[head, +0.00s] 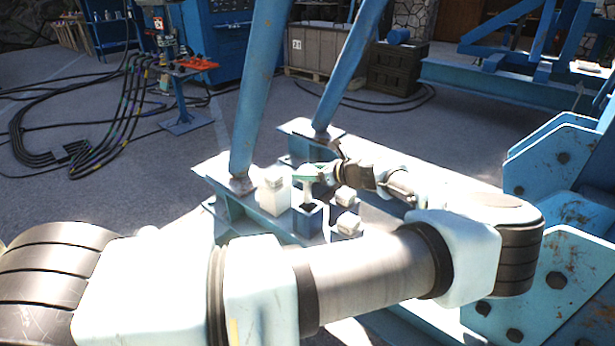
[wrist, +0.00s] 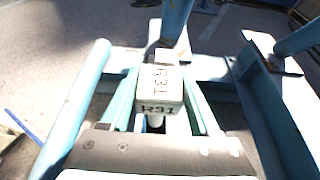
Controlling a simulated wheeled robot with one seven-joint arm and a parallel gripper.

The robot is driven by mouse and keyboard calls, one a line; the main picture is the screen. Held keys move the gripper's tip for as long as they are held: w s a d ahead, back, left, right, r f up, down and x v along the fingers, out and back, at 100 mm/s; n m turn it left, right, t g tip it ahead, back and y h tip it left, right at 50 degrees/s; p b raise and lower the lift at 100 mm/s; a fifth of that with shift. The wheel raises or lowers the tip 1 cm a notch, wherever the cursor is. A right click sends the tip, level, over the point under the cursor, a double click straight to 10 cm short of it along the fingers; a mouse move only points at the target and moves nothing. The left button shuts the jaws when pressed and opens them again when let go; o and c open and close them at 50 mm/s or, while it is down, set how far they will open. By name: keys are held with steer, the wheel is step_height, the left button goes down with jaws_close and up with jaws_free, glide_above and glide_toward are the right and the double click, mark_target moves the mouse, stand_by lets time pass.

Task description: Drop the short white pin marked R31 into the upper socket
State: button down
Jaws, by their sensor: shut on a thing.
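The short white pin marked R31 (wrist: 160,88) is between the two green fingers of my gripper (wrist: 158,105) in the wrist view, its lettering facing the camera. In the head view my gripper (head: 312,172) is over a blue square socket (head: 307,222) with a dark opening. A pale stem shows between the fingers and that opening. I cannot tell whether its lower end is above the opening or just inside it. The gripper is shut on the pin.
A larger white block (head: 273,192) stands left of the socket on the blue beam. White capped pieces (head: 346,195) (head: 348,223) sit in blue holders to the right. Sloping blue struts (head: 258,90) rise behind. My arm crosses the foreground and hides part of the frame.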

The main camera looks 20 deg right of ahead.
steer(key=shift+r, duration=0.15)
steer(key=shift+r+p, duration=0.6)
steer(key=shift+p, duration=0.1)
